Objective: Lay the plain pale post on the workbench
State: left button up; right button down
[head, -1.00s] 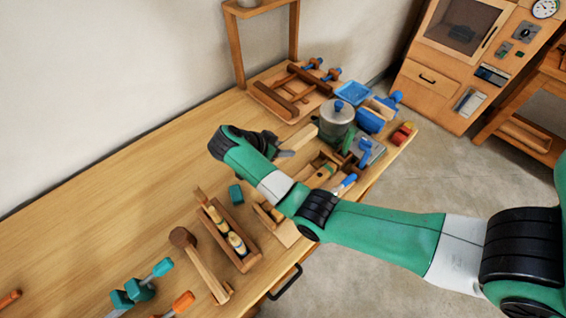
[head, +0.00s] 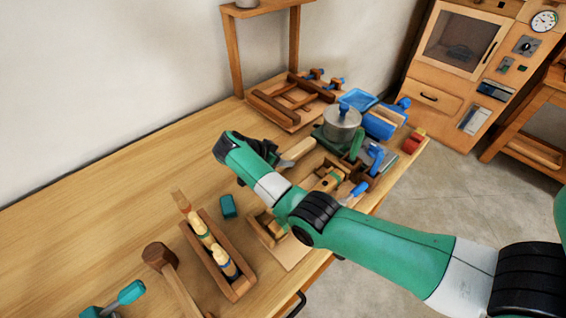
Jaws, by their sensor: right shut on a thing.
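The plain pale post (head: 298,151) is a short pale wooden piece, seen at the fingers of my right gripper (head: 278,162). My right gripper is shut on it. The post points toward the metal pot, and its near end is hidden by the dark gripper. I cannot tell whether the post touches the workbench (head: 130,190) or is a little above it. My left gripper is not in view.
A lidded metal pot (head: 342,124), blue tools and a wooden clamp frame (head: 292,102) stand at the back right. A teal block (head: 228,206), a wooden tool box (head: 222,262) and a mallet (head: 160,256) are nearer. The bench's left side is clear.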

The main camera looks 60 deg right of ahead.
jog(key=shift+w, duration=0.1)
jog(key=shift+c, duration=2)
grip_release()
jog(key=p+v, duration=0.4)
jog(key=v, duration=0.7)
jog(key=shift+r, duration=0.25)
jog(key=shift+w+a+r+p, duration=0.15)
jog(key=shift+a+r+p, duration=0.1)
jog(key=shift+a+p, duration=0.1)
